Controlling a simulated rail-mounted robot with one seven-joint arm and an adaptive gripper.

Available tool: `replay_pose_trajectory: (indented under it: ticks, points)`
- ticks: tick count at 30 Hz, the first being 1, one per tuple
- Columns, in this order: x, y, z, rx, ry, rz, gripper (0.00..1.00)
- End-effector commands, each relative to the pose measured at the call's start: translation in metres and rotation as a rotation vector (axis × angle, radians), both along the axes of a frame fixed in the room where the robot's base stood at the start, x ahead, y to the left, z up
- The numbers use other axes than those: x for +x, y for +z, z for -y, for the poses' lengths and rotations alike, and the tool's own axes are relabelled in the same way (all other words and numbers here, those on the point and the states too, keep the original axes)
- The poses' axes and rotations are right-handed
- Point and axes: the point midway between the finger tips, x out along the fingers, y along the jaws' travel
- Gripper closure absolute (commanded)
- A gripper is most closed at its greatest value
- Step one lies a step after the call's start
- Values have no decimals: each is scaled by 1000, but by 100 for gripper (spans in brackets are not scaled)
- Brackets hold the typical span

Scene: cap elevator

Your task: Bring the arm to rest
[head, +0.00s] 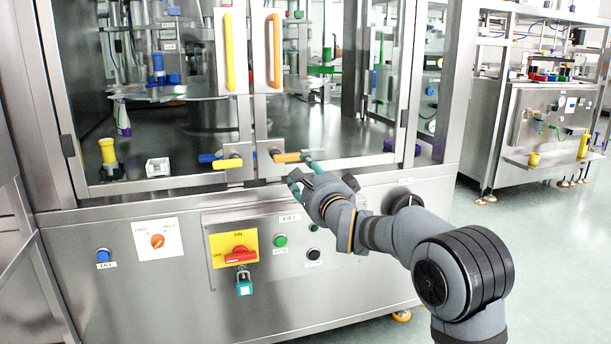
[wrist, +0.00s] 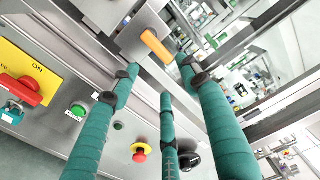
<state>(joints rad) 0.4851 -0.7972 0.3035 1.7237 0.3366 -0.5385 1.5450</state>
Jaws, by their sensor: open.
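My arm reaches in from the lower right of the head view. My gripper (head: 302,171) is at the front of the steel cabinet (head: 150,290), close to an orange latch handle (head: 288,157) at the foot of the right door. In the wrist view my gripper (wrist: 156,82) shows teal fingers spread apart with nothing between them. The orange handle (wrist: 155,47) appears beyond the fingertips there. I cannot tell whether any finger touches the cabinet.
A red switch on a yellow plate (head: 221,258), a green button (head: 281,240) and a padlock (head: 244,284) sit on the panel below my gripper. Orange and yellow door handles (head: 229,52) stand above. Open floor (head: 530,260) lies to the right, before another machine (head: 545,115).

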Motion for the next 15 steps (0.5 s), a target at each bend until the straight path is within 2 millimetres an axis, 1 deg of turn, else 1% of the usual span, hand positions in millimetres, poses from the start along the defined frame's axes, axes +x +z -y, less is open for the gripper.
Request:
replay_pose_trajectory:
  ticks: [5, 8, 11, 15]
  points:
    - [3, 0, 0, 0, -1, -1, 54]
    - [11, 0, -2, 1, -1, -1, 54]
    - [24, -1, -6, 0, 0, -1, 54]
    - [48, -1, -11, -1, 0, 0, 54]
